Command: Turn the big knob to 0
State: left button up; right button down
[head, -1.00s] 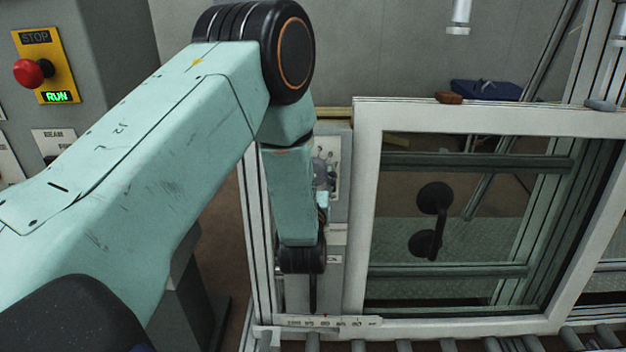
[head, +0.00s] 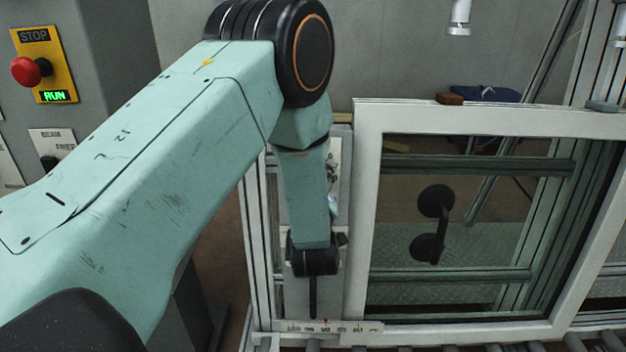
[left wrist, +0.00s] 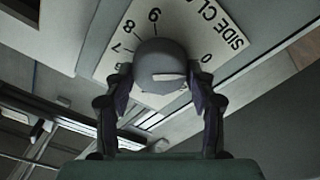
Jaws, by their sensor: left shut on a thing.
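The big grey knob (left wrist: 160,58) sits on a white dial plate (left wrist: 118,37) with "SIDE CL…" lettering. Numbers 7, 8 and 9 show left of and above the knob, and 0 shows to its right. A short pale mark lies on the knob's face; I cannot tell which number it points at. My left gripper (left wrist: 161,82) is shut on the knob, one dark finger on each side. In the head view my left arm hides the knob and most of the gripper; a sliver of the dial plate (head: 333,158) shows. My right gripper is not in view.
A white window frame (head: 364,220) with a black suction handle (head: 436,202) on its glass stands just right of my wrist. A scale strip (head: 360,328) and rollers lie below. A yellow stop box (head: 58,62) is at the far left.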

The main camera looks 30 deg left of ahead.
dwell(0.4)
pick_arm(q)
jog(key=o, duration=1.2)
jog(key=shift+v, duration=3.75)
